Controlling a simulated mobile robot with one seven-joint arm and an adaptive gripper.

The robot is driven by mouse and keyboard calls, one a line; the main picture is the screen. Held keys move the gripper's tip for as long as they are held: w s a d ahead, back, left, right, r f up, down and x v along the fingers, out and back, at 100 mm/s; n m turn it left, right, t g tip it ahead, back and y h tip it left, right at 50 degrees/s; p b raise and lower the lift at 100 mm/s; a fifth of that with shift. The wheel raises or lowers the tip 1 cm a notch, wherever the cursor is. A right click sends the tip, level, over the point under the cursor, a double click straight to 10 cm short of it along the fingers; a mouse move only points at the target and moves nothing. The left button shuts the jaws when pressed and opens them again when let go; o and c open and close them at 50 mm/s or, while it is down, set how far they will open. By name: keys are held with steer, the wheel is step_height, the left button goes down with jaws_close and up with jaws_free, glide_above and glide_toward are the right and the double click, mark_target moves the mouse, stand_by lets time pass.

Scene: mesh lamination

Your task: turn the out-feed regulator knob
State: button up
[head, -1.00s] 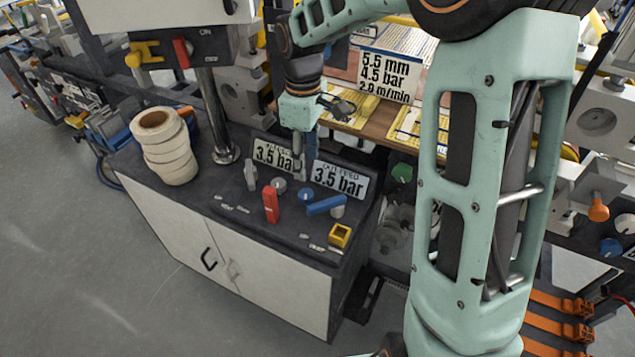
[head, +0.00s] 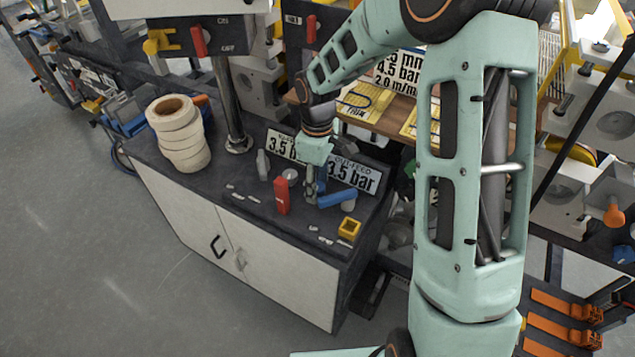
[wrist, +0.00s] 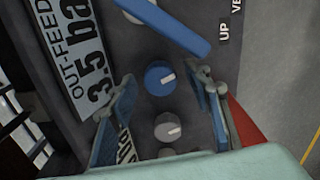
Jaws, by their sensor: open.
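The round blue knob (wrist: 160,78) with a white pointer mark shows in the wrist view, beside the OUT-FEED 3.5 bar sign (wrist: 80,50). That sign also stands on the console in the head view (head: 352,178). My gripper (wrist: 164,88) is open, with one finger on each side of the blue knob's position in the picture. I cannot tell whether either finger touches it. A grey knob (wrist: 168,127) lies nearer my palm, between the fingers in the picture. In the head view my gripper (head: 313,188) is low over the console and hides the blue knob.
A blue lever (wrist: 165,25) lies just beyond the blue knob. A red upright handle (head: 282,195) stands left of my gripper. A yellow square fixture (head: 348,229) sits at the console's front right. A stack of white rolls (head: 180,135) stands at the left.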

steer(key=c, duration=1.2)
steer(key=shift+o, duration=0.2)
steer(key=shift+m, duration=0.3)
steer(key=m+b, duration=0.2)
steer(key=m, duration=0.1)
steer(key=shift+m, duration=0.3)
steer(key=shift+m+b, duration=0.9)
steer(key=shift+m, duration=1.4)
steer(key=o, duration=1.2)
steer(key=shift+c, duration=0.2)
